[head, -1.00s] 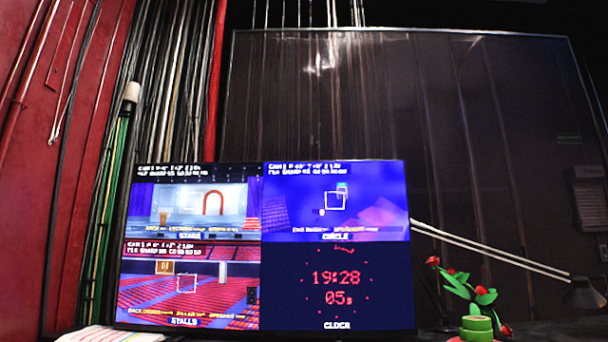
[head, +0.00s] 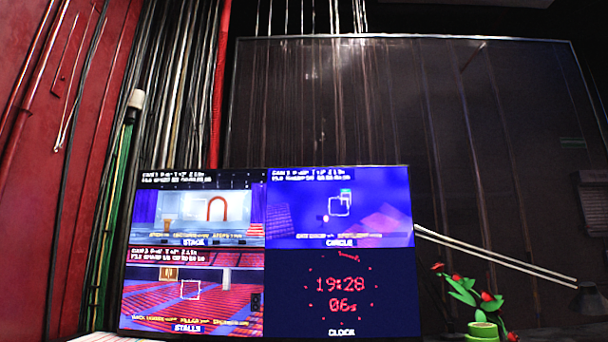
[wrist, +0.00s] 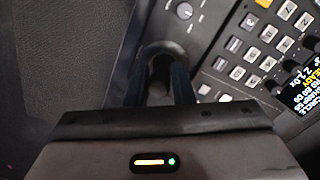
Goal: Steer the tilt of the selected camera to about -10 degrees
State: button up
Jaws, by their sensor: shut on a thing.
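My gripper (wrist: 158,82) shows in the wrist view, its two dark fingers closed around a dark joystick (wrist: 160,62) in a recess of the control panel (wrist: 186,50). The fingers hide most of the stick, and its lean cannot be told. A small display (wrist: 298,88) at the right edge reads CIRCLE, READY and 2.0x; other lines are too blurred. In the head view the monitor (head: 265,250) has four panes. The circle pane (head: 340,207) is blue with a white frame mark; its tilt figure is unreadable. My gripper is not in the head view.
The panel carries a grey keypad (wrist: 255,50) and a small knob (wrist: 184,11) close to the fingers. The stage pane (head: 208,208), stalls pane (head: 192,292) and clock (head: 342,293) fill the monitor. A red-flowered plant in a green pot (head: 482,329) stands right of it.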

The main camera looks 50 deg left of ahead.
jog(key=shift+s+d, duration=0.15)
jog(key=shift+d, duration=0.05)
jog(key=shift+o, duration=0.5)
jog(key=shift+s+d+f, duration=0.15)
jog(key=shift+s+d, duration=0.1)
jog(key=shift+w+a, duration=0.35)
jog(key=shift+a, duration=0.1)
jog(key=shift+c, duration=0.5)
dwell(2.3)
dwell(0.8)
jog(key=o, duration=0.5)
jog(key=shift+r, duration=0.25)
jog(key=shift+r+p, duration=2.05)
jog(key=shift+r, duration=1.65)
